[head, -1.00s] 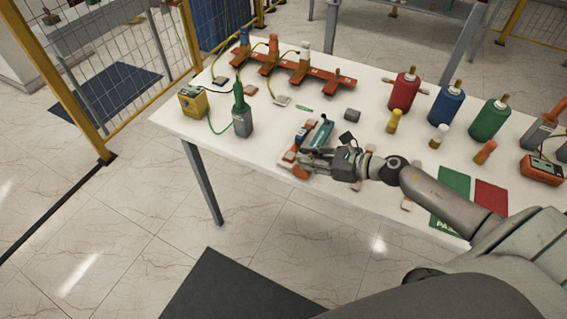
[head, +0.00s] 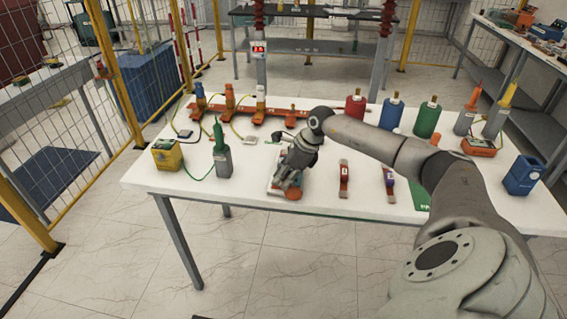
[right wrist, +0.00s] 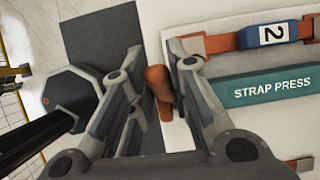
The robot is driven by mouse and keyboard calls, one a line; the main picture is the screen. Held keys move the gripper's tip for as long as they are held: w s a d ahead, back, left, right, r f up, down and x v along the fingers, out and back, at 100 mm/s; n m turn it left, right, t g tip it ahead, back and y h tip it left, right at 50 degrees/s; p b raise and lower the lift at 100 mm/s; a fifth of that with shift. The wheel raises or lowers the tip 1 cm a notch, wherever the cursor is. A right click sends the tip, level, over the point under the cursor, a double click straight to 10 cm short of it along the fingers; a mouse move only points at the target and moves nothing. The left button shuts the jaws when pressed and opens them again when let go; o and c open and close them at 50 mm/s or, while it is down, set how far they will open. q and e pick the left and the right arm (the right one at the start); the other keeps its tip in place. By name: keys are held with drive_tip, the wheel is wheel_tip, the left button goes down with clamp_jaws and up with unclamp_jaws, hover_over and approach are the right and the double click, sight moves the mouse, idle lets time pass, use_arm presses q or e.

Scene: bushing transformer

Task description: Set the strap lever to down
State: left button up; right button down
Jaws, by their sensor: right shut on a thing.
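The strap press lies near the table's front edge under my right gripper, mostly hidden in the head view. In the right wrist view its teal "STRAP PRESS" label (right wrist: 272,88) is clear. An orange strap with a blue "2" tag (right wrist: 272,35) lies beside that label. My right gripper (head: 288,184) reaches down over the press and is shut on an orange-brown knob (head: 293,194), apparently the strap lever's end. The knob also shows between the fingers in the right wrist view (right wrist: 160,84). The lever's shaft and angle are hidden. My left gripper is out of view.
A green bottle-like tool on a grey block (head: 221,155) and a yellow box (head: 167,154) stand left of the press. Tagged straps (head: 344,182) lie to its right. Red, blue and green cylinders (head: 426,120) stand behind. The table (head: 220,198) ends just in front.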

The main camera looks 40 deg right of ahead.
drive_tip(key=shift+w+a+f+g+h, duration=0.4)
drive_tip(key=shift+g+h, duration=0.2)
drive_tip(key=shift+g, duration=0.2)
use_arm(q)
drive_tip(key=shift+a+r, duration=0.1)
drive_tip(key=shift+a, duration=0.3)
use_arm(e)
drive_tip(key=shift+w+a+f+g+h, duration=0.15)
drive_tip(key=shift+f+g+h, duration=0.1)
drive_tip(key=shift+g+h, duration=0.25)
drive_tip(key=shift+f, duration=0.1)
drive_tip(key=c, duration=1.4)
unclamp_jaws()
drive_tip(key=shift+o, duration=0.2)
drive_tip(key=r, duration=0.8)
drive_tip(key=s+d+r, duration=0.1)
drive_tip(key=r, duration=0.3)
drive_tip(key=shift+s+d, duration=0.1)
